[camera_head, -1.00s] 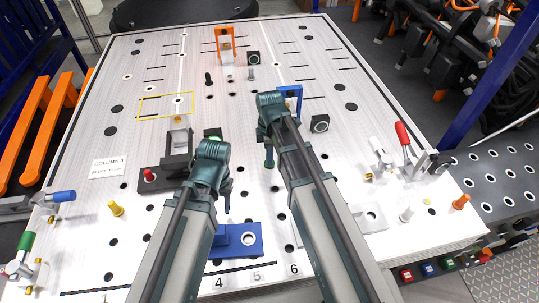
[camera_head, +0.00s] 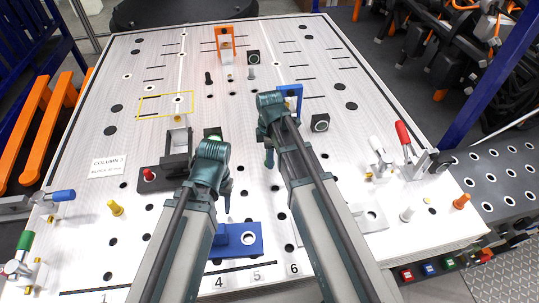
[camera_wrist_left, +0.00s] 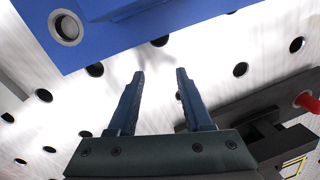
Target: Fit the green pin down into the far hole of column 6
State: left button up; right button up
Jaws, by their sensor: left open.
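A bright green spot (camera_head: 212,132) shows just behind my left wrist in the head view; it is mostly hidden, and I cannot tell whether it is the green pin. My left gripper (camera_head: 227,194) points down over the board, behind the blue block. In the left wrist view its two fingers (camera_wrist_left: 158,82) are apart with nothing between them. My right gripper (camera_head: 269,157) is near the blue bracket, largely hidden by its own arm, and its jaws are unclear. The column label 6 (camera_head: 294,269) is at the front edge; dark holes run behind it, partly covered by my right arm.
A blue block (camera_head: 250,240) with a round hole lies in front of my left gripper. A dark fixture with a red knob (camera_head: 149,174) stands to its left. A blue bracket (camera_head: 291,91) stands behind my right gripper. A yellow pin (camera_head: 115,208) stands left, toggle clamps right.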

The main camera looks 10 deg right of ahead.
pick_arm(q)
jog(key=shift+r, duration=0.1)
pick_arm(e)
jog(key=shift+r, duration=0.1)
pick_arm(q)
notch_tip(320, 180, up, 14)
jog(key=p, duration=1.3)
jog(key=shift+f+p, duration=0.2)
jog(key=shift+p, duration=0.2)
pick_arm(e)
notch_tip(320, 180, up, 14)
jog(key=shift+f, duration=0.2)
pick_arm(q)
jog(key=shift+s, duration=0.15)
pick_arm(e)
jog(key=shift+s+f, duration=0.1)
